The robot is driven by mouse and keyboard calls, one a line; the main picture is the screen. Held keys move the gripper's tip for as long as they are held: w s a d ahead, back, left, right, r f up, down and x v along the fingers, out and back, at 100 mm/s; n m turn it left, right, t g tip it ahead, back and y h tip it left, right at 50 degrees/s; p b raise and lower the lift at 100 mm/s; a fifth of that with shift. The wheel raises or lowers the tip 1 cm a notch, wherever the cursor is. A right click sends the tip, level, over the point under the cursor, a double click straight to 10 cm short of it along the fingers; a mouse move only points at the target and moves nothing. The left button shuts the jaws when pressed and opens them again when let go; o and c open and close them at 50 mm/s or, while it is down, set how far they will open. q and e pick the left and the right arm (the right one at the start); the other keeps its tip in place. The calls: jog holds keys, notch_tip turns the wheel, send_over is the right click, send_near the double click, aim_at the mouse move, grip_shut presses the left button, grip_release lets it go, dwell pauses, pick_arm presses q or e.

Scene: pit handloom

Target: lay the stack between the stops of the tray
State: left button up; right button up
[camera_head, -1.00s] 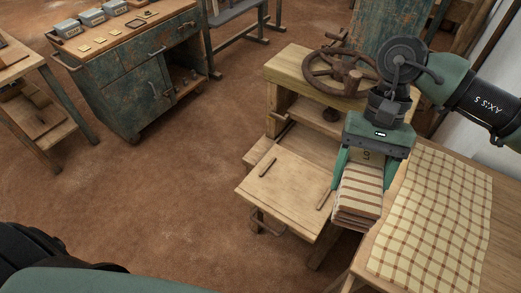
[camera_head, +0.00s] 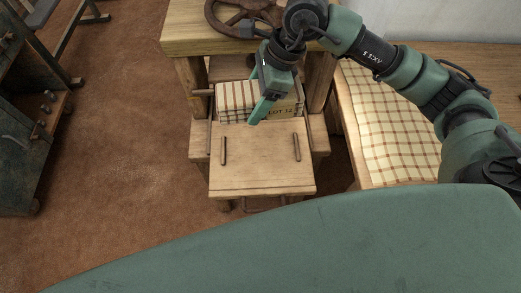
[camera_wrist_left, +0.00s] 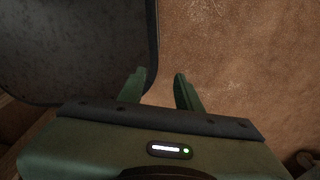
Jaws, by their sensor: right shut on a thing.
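The folded cloth stack (camera_head: 238,95), cream with red-brown stripes and a "LOT 12" label on its front, is at the far end of the wooden tray (camera_head: 260,178). My right gripper (camera_head: 262,105) is shut on it, with one green finger down its front side. The far finger is hidden. I cannot tell whether the stack touches the tray. The tray's left stop (camera_head: 223,150) and right stop (camera_head: 296,147) are thin bars on the board, nearer than the stack; bare wood lies between them. My left gripper (camera_wrist_left: 160,82) is open and empty in the left wrist view.
The press frame with its handwheel (camera_head: 232,18) stands behind the tray, its posts flanking the stack. A table with a checked cloth (camera_head: 390,125) is at the right. A dark cabinet (camera_head: 25,140) stands at the left. The floor between is clear.

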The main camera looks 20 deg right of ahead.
jog(key=shift+w+d+f+m, duration=0.1)
jog(key=shift+d+f+m, duration=0.15)
jog(key=shift+m, duration=0.15)
jog(key=p, duration=0.3)
send_over(252, 150)
jog(key=d, duration=0.1)
jog(key=f, duration=1.4)
jog(key=shift+d+f, duration=0.2)
jog(key=shift+f, duration=0.1)
notch_tip(252, 150, down, 5)
jog(key=shift+r, duration=0.15)
jog(key=shift+f, duration=0.25)
jog(key=shift+f, duration=0.2)
jog(key=o, duration=1.5)
jog(key=shift+r, duration=0.1)
